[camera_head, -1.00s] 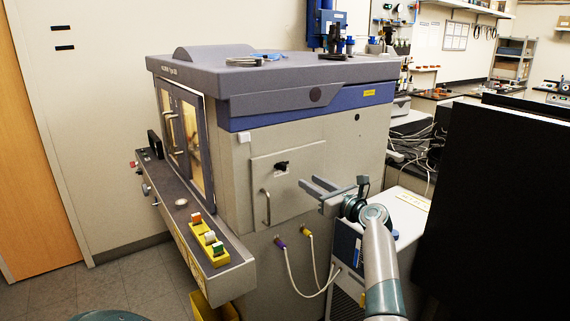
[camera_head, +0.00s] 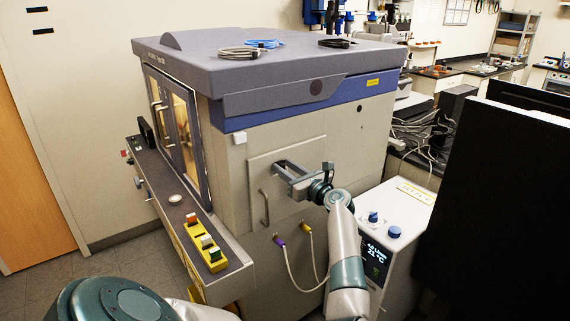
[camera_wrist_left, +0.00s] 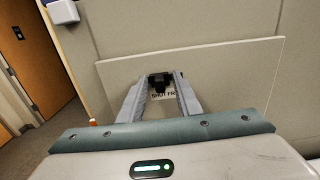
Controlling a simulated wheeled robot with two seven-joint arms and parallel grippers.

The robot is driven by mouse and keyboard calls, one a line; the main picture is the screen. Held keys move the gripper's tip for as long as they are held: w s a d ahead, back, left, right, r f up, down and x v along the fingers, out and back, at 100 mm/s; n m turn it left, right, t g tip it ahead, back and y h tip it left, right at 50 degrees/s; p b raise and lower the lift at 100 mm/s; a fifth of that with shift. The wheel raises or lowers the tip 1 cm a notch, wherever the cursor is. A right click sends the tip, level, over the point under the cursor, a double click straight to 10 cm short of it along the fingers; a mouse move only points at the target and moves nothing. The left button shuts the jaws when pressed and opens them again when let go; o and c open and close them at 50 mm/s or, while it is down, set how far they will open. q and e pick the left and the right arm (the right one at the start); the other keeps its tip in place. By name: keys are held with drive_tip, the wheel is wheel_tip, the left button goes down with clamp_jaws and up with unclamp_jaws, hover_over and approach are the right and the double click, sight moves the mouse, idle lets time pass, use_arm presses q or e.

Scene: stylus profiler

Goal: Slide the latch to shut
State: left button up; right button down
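The latch (camera_wrist_left: 160,79) is a small black knob on the grey panel, seen in the left wrist view. A white label (camera_wrist_left: 165,94) below it reads "SHUT" and "FR…", the rest covered by a finger. My right gripper is not in view.
A vertical handle (camera_head: 264,207) is left of my gripper on the same panel. Two cable plugs (camera_head: 279,240) sit below. A white box with a display (camera_head: 375,255) stands right of my arm. A large black panel (camera_head: 490,200) fills the right side.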

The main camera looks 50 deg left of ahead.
use_arm(q)
drive_tip(key=shift+d, duration=0.1)
drive_tip(key=shift+c, duration=0.3)
clamp_jaws()
drive_tip(key=shift+s+b, duration=0.4)
drive_tip(key=shift+s, duration=0.1)
